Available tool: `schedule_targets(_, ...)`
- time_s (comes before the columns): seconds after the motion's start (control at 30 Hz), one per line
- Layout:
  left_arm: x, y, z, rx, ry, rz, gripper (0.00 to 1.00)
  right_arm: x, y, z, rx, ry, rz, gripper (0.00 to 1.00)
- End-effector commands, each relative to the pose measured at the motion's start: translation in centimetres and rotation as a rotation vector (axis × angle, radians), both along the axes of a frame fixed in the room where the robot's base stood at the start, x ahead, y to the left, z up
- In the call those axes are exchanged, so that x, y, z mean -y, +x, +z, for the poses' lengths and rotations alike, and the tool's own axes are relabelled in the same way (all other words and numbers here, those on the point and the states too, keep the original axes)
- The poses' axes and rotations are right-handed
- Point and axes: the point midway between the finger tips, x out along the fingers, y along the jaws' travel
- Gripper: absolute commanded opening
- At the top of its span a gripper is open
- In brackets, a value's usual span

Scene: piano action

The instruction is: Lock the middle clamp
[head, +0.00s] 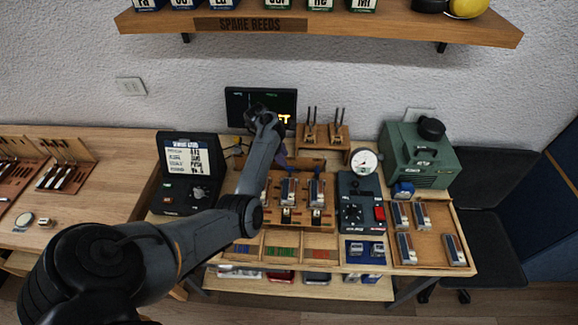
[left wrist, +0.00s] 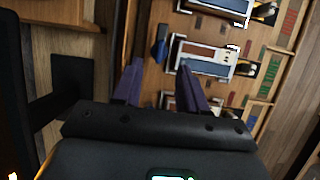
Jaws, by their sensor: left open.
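The wooden clamp rack (head: 322,222) stands mid-table with metal-framed units in a row. The middle unit (head: 288,191) and the right unit (head: 316,192) show; my arm covers most of the left one. In the left wrist view the middle unit (left wrist: 205,58) lies just beyond my fingers, with a blue lever-like piece (left wrist: 158,46) by its rear end. My left gripper (head: 281,157) is over the back of the rack, partly hidden by its own arm. In the wrist view its two purple fingers (left wrist: 160,86) are apart with nothing held between them. My right gripper is out of view.
A black control box (head: 361,205) and a tray of metal-framed units (head: 432,252) stand right of the rack. A black display device (head: 190,170) is on the left. A small wooden stand (head: 323,146) and a dark screen (head: 240,98) are behind. Coloured bins (head: 283,241) lie in front.

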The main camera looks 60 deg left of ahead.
Motion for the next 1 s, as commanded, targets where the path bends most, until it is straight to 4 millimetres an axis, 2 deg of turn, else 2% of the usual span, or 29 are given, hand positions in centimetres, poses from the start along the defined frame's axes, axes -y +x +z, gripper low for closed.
schedule_targets(0.1, 0.5, 0.7, -1.9, 0.001, -0.004, 0.000, 0.42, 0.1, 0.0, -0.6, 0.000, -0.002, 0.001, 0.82)
schedule_targets(0.33, 1.0, 1.4, -4.1, 0.001, -0.001, 0.000, 0.42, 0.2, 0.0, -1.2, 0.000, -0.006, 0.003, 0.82)
schedule_targets(0.77, 1.1, 1.6, -4.7, 0.001, 0.001, -0.001, 0.42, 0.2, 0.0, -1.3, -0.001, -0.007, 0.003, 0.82)
schedule_targets(1.0, 1.1, 1.6, -4.7, 0.001, 0.001, -0.001, 0.07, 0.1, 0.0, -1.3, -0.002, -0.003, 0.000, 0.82)
